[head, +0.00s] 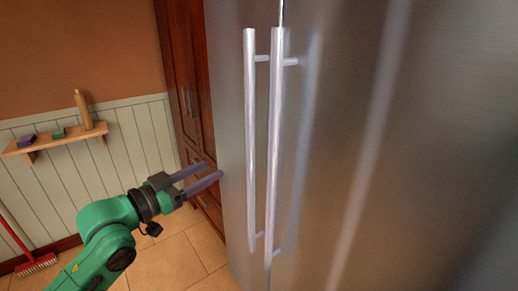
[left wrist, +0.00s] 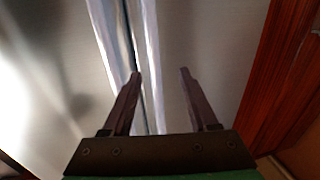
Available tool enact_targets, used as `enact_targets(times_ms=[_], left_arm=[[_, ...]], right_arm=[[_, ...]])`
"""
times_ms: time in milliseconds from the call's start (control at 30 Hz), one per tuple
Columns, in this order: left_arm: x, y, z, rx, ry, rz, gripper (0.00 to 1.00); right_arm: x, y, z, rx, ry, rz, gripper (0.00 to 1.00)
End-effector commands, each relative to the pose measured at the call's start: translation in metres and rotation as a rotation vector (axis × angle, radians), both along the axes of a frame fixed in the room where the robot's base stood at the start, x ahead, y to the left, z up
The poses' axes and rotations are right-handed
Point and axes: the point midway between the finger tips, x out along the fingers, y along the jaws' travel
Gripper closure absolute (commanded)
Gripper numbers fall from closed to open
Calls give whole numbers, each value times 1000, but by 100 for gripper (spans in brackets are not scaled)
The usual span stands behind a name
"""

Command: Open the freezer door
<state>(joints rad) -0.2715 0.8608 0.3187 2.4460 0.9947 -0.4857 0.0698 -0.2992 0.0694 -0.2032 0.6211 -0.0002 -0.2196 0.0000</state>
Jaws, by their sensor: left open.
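A tall stainless steel fridge-freezer (head: 390,150) fills the right of the head view, with two doors that look shut. Two long upright bar handles stand side by side at the seam: a left handle (head: 250,130) and a right handle (head: 274,150). The frames do not label which door is the freezer. My left gripper (head: 212,171) is open and empty, left of the left handle and apart from it. In the left wrist view, a bright handle (left wrist: 150,50) runs through the space framed by the open left gripper (left wrist: 160,75). My right gripper is not in view.
A dark wooden cabinet (head: 182,70) stands left of the fridge, close behind my left gripper. A small wall shelf (head: 55,141) and a red broom (head: 35,263) are at the far left. The tiled floor (head: 175,262) is clear.

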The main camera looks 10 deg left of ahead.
Motion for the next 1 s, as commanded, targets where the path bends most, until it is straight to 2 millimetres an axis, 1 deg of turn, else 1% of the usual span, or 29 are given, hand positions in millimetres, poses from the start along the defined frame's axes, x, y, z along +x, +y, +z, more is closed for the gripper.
enact_targets(times_ms=[67,167,367,500,633,767,1000], left_arm=[[5,-2,4,-3,-2,0,40],[18,-8,7,-6,-3,2,40],[59,-30,9,-6,-3,2,40],[92,-48,8,-6,-2,2,40],[115,-61,4,-4,0,2,40],[126,-68,2,-1,0,1,40],[127,-68,0,1,0,2,40]], right_arm=[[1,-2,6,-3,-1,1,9],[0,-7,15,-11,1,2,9],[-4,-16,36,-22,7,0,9],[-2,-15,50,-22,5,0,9],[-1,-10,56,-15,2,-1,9],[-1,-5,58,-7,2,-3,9],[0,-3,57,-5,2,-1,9]])
